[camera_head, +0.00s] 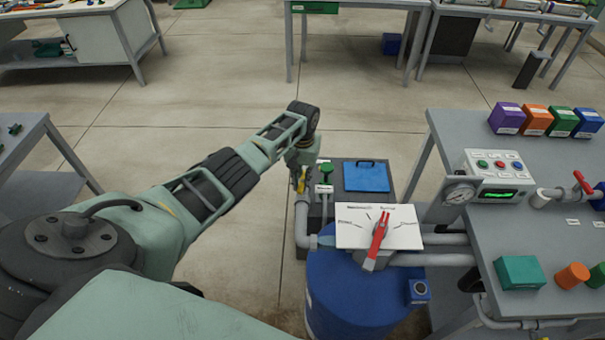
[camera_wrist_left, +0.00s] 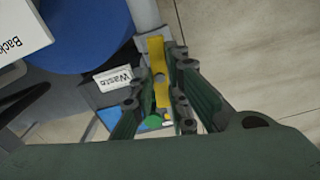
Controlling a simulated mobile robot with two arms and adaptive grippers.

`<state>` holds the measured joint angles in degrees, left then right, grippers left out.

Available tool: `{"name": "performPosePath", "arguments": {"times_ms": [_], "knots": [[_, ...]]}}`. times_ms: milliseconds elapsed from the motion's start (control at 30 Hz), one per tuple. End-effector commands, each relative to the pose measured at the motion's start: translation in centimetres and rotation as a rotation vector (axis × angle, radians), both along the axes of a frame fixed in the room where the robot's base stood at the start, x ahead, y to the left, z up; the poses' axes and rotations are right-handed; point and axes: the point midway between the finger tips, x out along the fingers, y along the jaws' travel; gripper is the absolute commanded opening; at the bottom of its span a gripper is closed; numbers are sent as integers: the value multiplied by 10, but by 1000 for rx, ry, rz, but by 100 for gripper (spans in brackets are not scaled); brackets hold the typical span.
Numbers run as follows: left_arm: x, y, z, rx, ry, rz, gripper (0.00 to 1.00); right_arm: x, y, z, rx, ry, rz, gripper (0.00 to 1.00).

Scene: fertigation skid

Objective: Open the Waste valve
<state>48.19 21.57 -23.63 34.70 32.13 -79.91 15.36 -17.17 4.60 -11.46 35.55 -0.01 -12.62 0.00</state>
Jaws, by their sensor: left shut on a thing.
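The Waste valve has a yellow lever handle (camera_wrist_left: 157,62) on a grey pipe, with a white "Waste" label (camera_wrist_left: 113,78) beside it in the left wrist view. My left gripper (camera_wrist_left: 160,100) has one finger on each side of the yellow handle and is shut on it. In the head view, the gripper (camera_head: 299,176) reaches down at the pipe's upper end, and a bit of the yellow handle (camera_head: 302,184) shows beneath it. The wrist hides part of the valve there. My right gripper is in neither view.
A green-handled valve (camera_head: 326,170) stands just right of the gripper, beside a blue-lidded box (camera_head: 366,176). A blue tank (camera_head: 350,290) carries a white dial plate (camera_head: 350,238) with a red lever (camera_head: 379,235). A grey bench (camera_head: 460,135) stands right.

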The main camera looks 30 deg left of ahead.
Motion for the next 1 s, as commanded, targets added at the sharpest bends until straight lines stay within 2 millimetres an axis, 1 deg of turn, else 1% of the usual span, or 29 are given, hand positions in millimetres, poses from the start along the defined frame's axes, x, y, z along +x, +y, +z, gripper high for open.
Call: {"name": "performPosePath", "arguments": {"times_ms": [33,200,400,967,1000], "knots": [[1,-1,2,-1,-2,33,0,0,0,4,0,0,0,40],[1,0,2,-1,-3,127,0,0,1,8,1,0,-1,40],[2,0,2,0,-4,194,0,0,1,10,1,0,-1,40],[2,1,2,1,-6,225,0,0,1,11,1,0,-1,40],[2,1,2,1,-6,225,17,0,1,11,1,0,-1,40]]}}
